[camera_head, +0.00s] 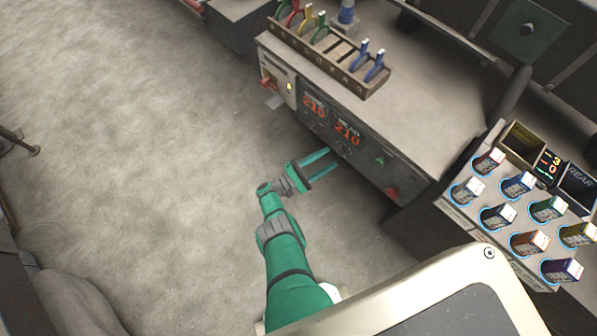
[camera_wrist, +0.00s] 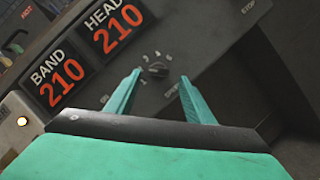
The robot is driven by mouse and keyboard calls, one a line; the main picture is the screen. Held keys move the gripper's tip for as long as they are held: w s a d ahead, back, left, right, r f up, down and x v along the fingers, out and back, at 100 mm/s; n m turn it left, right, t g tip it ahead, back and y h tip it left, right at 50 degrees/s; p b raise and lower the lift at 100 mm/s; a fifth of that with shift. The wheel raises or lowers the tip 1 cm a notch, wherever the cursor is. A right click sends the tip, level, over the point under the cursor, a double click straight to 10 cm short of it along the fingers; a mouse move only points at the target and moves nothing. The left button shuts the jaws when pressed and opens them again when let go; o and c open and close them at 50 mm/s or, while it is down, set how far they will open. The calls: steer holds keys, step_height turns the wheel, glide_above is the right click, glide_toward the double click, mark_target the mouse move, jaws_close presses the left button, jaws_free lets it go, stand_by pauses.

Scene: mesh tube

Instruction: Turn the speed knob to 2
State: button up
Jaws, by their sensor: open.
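The speed knob (camera_wrist: 157,70) is a small dark knob on the grey front panel, ringed by small pale numbers. In the wrist view it shows between and beyond my two fingertips. Its pointer setting is too small to tell. My gripper (camera_wrist: 160,80) has teal fingers, spread apart with nothing between them. In the head view my gripper (camera_head: 330,160) reaches toward the lower front of the machine, below the red displays. The knob is too small to make out clearly there. I cannot tell how far the fingertips are from the panel.
The BAND display (camera_wrist: 62,80) and HEAD display (camera_wrist: 117,27) both read 210. A wooden rack (camera_head: 350,82) with coloured-handled tools stands on the machine top. A sloped panel (camera_head: 455,212) with several lit coloured blocks is at the right. The floor (camera_head: 130,150) at left is clear.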

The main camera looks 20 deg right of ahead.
steer(key=s+a, duration=0.1)
steer(key=a, duration=1.2)
steer(key=shift+s+a, duration=0.2)
steer(key=shift+a, duration=0.2)
steer(key=shift+f, duration=0.15)
